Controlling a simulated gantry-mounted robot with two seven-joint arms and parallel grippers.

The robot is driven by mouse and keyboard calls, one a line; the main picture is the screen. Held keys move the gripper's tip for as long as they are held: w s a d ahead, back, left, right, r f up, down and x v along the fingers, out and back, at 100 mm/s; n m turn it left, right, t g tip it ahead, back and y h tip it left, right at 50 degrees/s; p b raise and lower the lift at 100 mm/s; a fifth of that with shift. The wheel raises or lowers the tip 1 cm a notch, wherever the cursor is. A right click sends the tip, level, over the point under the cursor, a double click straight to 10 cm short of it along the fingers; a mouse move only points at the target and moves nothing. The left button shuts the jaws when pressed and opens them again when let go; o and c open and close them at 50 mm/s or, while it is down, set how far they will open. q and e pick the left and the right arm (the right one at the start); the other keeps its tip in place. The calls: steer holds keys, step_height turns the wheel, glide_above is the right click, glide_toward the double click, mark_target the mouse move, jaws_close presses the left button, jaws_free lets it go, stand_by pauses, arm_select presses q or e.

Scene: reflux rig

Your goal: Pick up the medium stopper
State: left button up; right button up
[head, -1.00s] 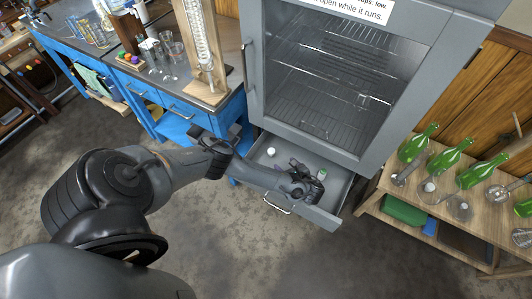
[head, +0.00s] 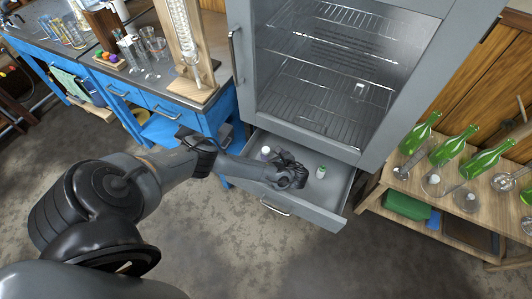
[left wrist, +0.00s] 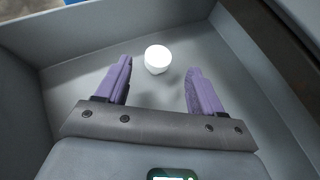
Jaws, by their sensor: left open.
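A white, round-topped stopper (head: 265,150) stands in the open grey drawer (head: 325,214), near its left back part. In the left wrist view the stopper (left wrist: 158,59) is just beyond the fingertips, close to the line between them and apart from both. I cannot tell its size class from these frames. My left gripper (head: 277,157) is inside the drawer with its purple fingers spread and empty; they also show in the left wrist view (left wrist: 158,82). A small white item with a green top (head: 320,171) stands to the right of the gripper. My right gripper is not in view.
The drawer walls (left wrist: 62,62) rise around the gripper. The grey cabinet (head: 300,135) with wire racks stands directly above and behind. A blue bench (head: 190,115) with glassware is at left; a wooden shelf (head: 400,185) with green bottles is at right.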

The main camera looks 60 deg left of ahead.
mark_target(267, 151)
arm_select(q)
steer(key=b+x, duration=0.2)
steer(key=x, duration=0.1)
steer(key=shift+s+a+f, duration=0.2)
steer(key=shift+f, duration=0.15)
steer(key=shift+a, duration=0.5)
steer(key=shift+d, duration=0.1)
steer(key=shift+w, duration=0.1)
steer(key=shift+c, duration=0.9)
steer(key=c, duration=0.9)
steer(key=shift+r, duration=0.1)
